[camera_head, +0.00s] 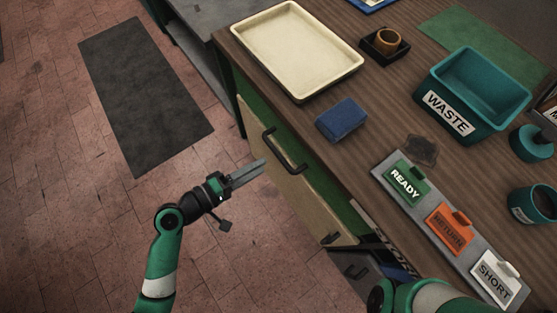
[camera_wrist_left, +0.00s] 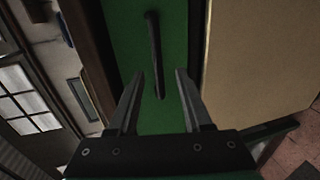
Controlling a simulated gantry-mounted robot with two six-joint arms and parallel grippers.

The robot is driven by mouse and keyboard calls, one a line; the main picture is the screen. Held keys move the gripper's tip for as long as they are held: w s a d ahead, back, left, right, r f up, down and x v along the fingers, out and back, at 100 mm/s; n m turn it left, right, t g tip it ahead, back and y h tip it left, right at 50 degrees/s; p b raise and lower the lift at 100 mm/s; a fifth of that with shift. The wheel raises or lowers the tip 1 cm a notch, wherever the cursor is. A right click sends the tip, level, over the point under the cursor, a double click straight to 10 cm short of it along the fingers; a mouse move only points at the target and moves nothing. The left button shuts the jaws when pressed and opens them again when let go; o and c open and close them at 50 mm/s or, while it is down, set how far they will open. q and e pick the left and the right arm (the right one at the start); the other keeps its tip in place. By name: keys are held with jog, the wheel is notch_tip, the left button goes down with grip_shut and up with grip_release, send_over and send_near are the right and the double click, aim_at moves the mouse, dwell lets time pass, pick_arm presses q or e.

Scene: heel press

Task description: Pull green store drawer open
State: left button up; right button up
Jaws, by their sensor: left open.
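The green store drawer (camera_head: 260,112) is in the bench front, below the wooden top, and looks shut. Its dark bar handle (camera_head: 283,152) stands out from the front. My left gripper (camera_head: 263,165) is open and empty, with its fingertips close to the handle. In the left wrist view the green drawer front (camera_wrist_left: 129,42) is straight ahead. The handle (camera_wrist_left: 155,50) lies between the lines of the two open fingers (camera_wrist_left: 160,80); contact cannot be told. My right gripper is out of view; only part of its arm shows at the bottom.
A cream panel (camera_head: 300,195) lies below the drawer front, with another dark handle near its lower end. On the bench stand a cream tray (camera_head: 257,40), a blue block (camera_head: 341,119), a teal WASTE bin (camera_head: 446,112) and a READY tag (camera_head: 406,183). Open floor lies left.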

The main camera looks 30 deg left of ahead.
aim_at(279, 154)
pick_arm(q)
jog(key=x, duration=0.2)
jog(key=b+x, duration=0.1)
jog(key=x, duration=0.4)
jog(key=shift+w+d+r, duration=0.15)
jog(key=shift+w+r, duration=0.05)
jog(key=shift+w, duration=0.05)
grip_shut()
dwell(1.0)
